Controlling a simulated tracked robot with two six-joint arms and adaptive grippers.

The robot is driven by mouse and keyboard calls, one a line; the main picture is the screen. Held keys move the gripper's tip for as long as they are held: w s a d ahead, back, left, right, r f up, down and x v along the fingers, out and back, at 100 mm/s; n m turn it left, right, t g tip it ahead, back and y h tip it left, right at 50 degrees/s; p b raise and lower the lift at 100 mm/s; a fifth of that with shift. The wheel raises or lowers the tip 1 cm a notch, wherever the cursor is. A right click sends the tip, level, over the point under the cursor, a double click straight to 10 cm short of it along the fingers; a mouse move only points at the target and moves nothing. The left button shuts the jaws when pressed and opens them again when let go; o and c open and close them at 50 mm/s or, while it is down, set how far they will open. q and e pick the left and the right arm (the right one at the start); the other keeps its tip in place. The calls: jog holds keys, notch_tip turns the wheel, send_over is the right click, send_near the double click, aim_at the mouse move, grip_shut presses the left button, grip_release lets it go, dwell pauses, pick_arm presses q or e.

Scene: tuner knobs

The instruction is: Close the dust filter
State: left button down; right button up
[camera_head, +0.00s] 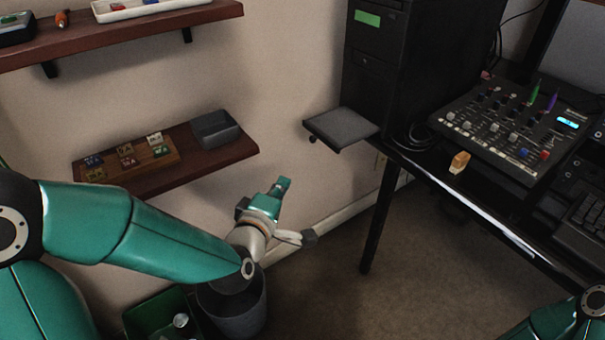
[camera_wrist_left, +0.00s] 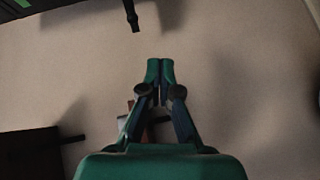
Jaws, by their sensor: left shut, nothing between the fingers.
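The dust filter (camera_head: 341,127) appears to be the grey flat panel with a dark rim that sticks out, open and roughly level, from the lower front of the black computer tower (camera_head: 372,82). My left gripper (camera_head: 281,185) is below and to the left of the panel in the head view, apart from it. Its fingers are together and empty; they also show shut in the left wrist view (camera_wrist_left: 160,66). I cannot surely make out the panel in the wrist view. My right gripper is out of view; only part of that arm shows at the bottom right.
The tower stands on a black desk (camera_head: 480,205) with a mixer (camera_head: 510,125). A wall shelf (camera_head: 215,158) with a grey box (camera_head: 215,128) and lettered blocks is left of my gripper. A dark bin (camera_head: 235,305) stands below. Open floor lies right of the bin.

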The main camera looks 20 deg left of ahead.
pick_arm(q)
jog(key=w+d+r+n+t+b, duration=0.1)
jog(key=w+r+n, duration=0.1)
jog(key=w, duration=1)
jog(key=shift+w+t+y, duration=0.3)
jog(key=shift+w+y, duration=0.05)
jog(key=shift+y, duration=0.05)
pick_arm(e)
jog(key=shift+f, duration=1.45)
